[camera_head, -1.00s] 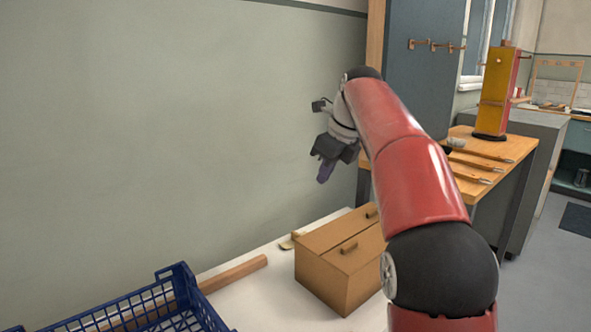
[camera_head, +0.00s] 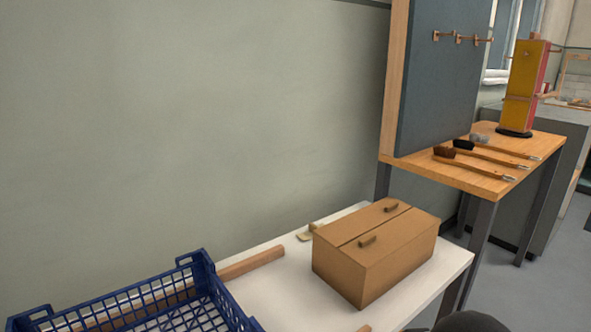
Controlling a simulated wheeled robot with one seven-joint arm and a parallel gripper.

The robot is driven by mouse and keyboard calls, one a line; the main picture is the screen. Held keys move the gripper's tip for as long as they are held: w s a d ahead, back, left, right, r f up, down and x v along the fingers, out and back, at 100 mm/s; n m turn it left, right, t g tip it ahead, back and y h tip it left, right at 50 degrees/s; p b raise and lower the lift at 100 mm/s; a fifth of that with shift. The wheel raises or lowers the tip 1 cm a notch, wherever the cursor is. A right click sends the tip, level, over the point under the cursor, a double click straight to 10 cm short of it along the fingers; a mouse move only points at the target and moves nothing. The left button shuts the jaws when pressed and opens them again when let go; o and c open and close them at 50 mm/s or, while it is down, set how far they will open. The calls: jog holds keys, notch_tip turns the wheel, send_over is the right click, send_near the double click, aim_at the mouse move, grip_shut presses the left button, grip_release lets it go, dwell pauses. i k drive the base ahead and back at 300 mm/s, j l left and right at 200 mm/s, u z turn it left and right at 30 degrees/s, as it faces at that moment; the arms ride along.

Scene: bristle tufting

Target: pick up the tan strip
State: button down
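A long tan wooden strip (camera_head: 250,263) lies on the white table (camera_head: 290,295), near the wall. Its right end is bare. To the left the blue crate (camera_head: 207,277) covers part of it, and tan wood shows through the crate's mesh. I cannot tell whether that is the same piece. A small tan end (camera_head: 365,328) shows at the bottom edge, mostly cut off.
A brown box (camera_head: 372,262) with two handles stands on the table. A small pale object (camera_head: 310,233) lies behind it. A wooden bench (camera_head: 480,180) at right holds several brushes and a yellow-red block (camera_head: 525,88). White tabletop is free before the box.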

aim_at(307, 235)
jog(key=i+l+u, duration=0.2)
jog(key=u, duration=0.2)
jog(key=i+l+u, duration=0.25)
jog(key=u, duration=0.15)
jog(key=i+l+u, duration=0.15)
jog(key=l+u, duration=0.25)
jog(key=l, duration=0.25)
